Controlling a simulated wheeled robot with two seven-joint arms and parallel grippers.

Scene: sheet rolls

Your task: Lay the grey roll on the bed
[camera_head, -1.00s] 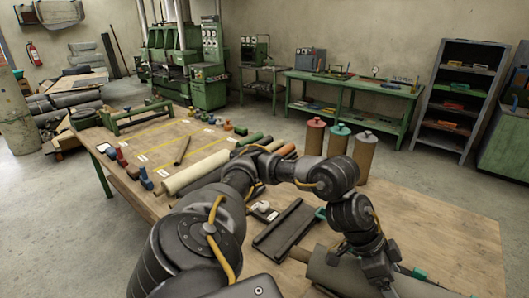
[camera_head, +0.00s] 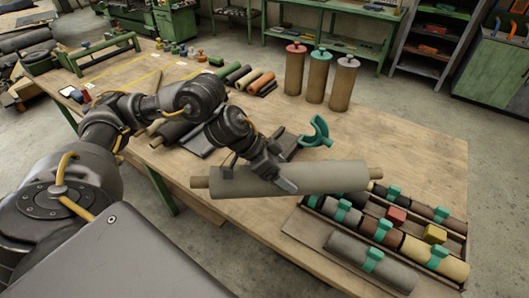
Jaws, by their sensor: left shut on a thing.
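The grey roll (camera_head: 335,176) has a brown core end showing on each side. My left gripper (camera_head: 277,180) is shut on it, left of its middle, and holds it roughly level over the front of the wooden table. A dark flat piece (camera_head: 287,146) lies behind the gripper, partly hidden by it; I cannot tell whether it is the bed. A yellow-lined area (camera_head: 120,72) is at the table's far left. My right gripper is not in view.
A tray (camera_head: 304,238) of several rolls with teal clips sits at the front right. A teal curved piece (camera_head: 317,132) stands behind the grey roll. Three capped cylinders (camera_head: 318,77) stand at the back edge. The table's right side (camera_head: 410,140) is clear.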

